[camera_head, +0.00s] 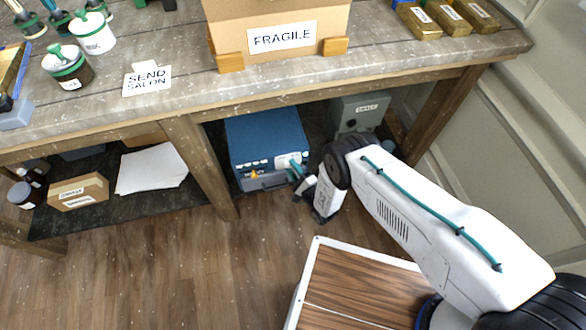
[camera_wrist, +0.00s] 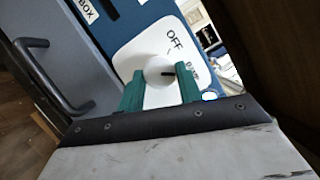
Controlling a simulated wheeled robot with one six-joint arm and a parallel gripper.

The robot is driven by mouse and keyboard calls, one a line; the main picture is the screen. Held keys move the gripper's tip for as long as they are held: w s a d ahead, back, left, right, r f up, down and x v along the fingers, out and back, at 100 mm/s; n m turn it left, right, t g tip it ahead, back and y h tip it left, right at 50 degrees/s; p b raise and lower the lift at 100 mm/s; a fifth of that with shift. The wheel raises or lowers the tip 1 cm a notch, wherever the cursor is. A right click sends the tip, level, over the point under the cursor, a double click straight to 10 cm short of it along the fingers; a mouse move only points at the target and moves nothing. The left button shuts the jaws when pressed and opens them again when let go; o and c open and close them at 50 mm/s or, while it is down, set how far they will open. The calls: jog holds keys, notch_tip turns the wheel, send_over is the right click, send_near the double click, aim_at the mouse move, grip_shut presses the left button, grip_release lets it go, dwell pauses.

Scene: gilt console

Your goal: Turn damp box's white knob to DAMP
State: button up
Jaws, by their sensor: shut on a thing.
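The damp box (camera_head: 262,135) is a blue case on the shelf under the workbench; its front carries small labels and controls. In the wrist view its white knob (camera_wrist: 158,72) sits on a white plate (camera_wrist: 140,50) printed OFF above and a partly hidden word, apparently DAMP, to the right. A dark pointer mark on the knob points right, toward that word. My gripper (camera_wrist: 160,85) has its two green fingers on either side of the knob, shut on it. In the head view my gripper (camera_head: 298,170) is at the right end of the box's front.
A grey drawer with a dark handle (camera_wrist: 50,75) is beside the plate. A grey labelled case (camera_head: 358,113) stands right of the damp box. The bench leg (camera_head: 200,160) is at its left, and the bench top (camera_head: 180,95) is above. The floor in front is partly clear.

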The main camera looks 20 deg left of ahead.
jog(key=o, duration=1)
jog(key=v, duration=0.7)
jog(key=shift+s+d, duration=0.2)
jog(key=shift+d, duration=0.15)
jog(key=shift+f, duration=0.15)
